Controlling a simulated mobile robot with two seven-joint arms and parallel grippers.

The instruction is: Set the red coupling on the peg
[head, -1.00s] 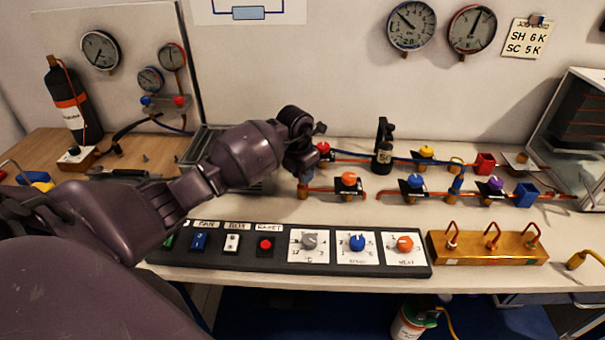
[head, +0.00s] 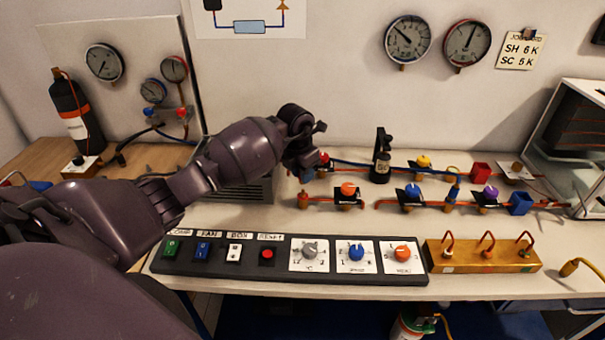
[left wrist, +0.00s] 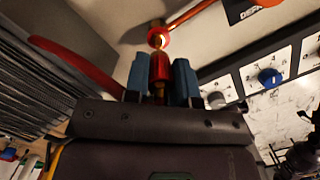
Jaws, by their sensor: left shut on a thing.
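The red coupling (left wrist: 160,68) shows in the left wrist view between the two blue fingertips of my left gripper (left wrist: 159,80), which is shut on it. A brass fitting with a red ring (left wrist: 158,38) lies just beyond the coupling's tip, at the end of a copper pipe; I take it for the peg. I cannot tell whether they touch. In the head view my left gripper (head: 304,170) hangs over the left end of the front pipe, close above a red and brass fitting (head: 303,199). My wrist hides most of the coupling there.
Front and rear pipe rows (head: 380,204) carry coloured valve knobs. A black bottle-like post (head: 381,160) stands behind. The switch panel (head: 290,258) and a brass block with hooked pipes (head: 482,256) line the front edge. A grey vented box (head: 245,188) stands left of the gripper.

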